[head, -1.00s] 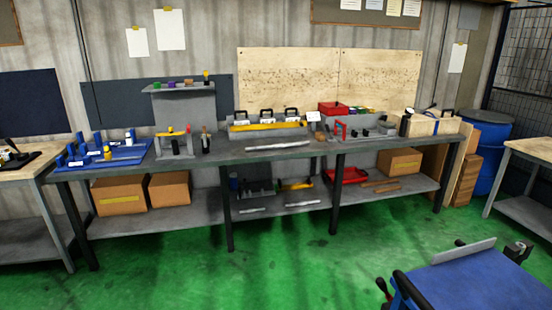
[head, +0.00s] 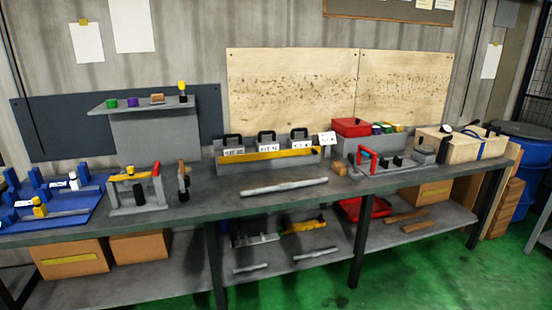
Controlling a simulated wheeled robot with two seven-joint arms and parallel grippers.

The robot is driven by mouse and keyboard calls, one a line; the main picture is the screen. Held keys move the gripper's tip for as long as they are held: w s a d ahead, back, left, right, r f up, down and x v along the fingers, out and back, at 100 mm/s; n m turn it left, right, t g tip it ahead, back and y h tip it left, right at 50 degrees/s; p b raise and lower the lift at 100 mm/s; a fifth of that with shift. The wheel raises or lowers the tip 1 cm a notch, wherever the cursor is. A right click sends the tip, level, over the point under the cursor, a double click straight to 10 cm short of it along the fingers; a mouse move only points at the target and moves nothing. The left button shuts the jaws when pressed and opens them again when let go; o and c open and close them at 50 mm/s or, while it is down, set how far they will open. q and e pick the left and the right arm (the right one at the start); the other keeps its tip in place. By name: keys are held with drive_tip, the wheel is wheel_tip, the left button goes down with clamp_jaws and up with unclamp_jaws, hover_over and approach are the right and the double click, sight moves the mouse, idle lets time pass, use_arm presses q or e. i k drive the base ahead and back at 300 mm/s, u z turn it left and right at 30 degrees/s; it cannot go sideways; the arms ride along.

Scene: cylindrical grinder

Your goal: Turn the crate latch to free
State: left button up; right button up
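A light wooden crate (head: 462,146) stands at the right end of the long grey workbench in the head view. A blue strap or handle and dark fittings show on it. A small dark upright part with a pale face (head: 445,130) stands at its left front; I cannot tell at this size whether it is the latch or how it is turned. Neither of my grippers is in view.
The grey workbench (head: 225,202) runs across the view. Left of the crate are a grey fixture with a red handle (head: 390,160), a red bin (head: 351,128) and a grey rack with a yellow bar (head: 262,155). A blue barrel (head: 528,180) stands right. Green floor (head: 410,265) in front is free.

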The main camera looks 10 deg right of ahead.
sight(446, 139)
drive_tip(key=i, duration=1.5)
drive_tip(key=z, duration=1.95)
drive_tip(key=i, duration=1.25)
drive_tip(key=u, duration=0.15)
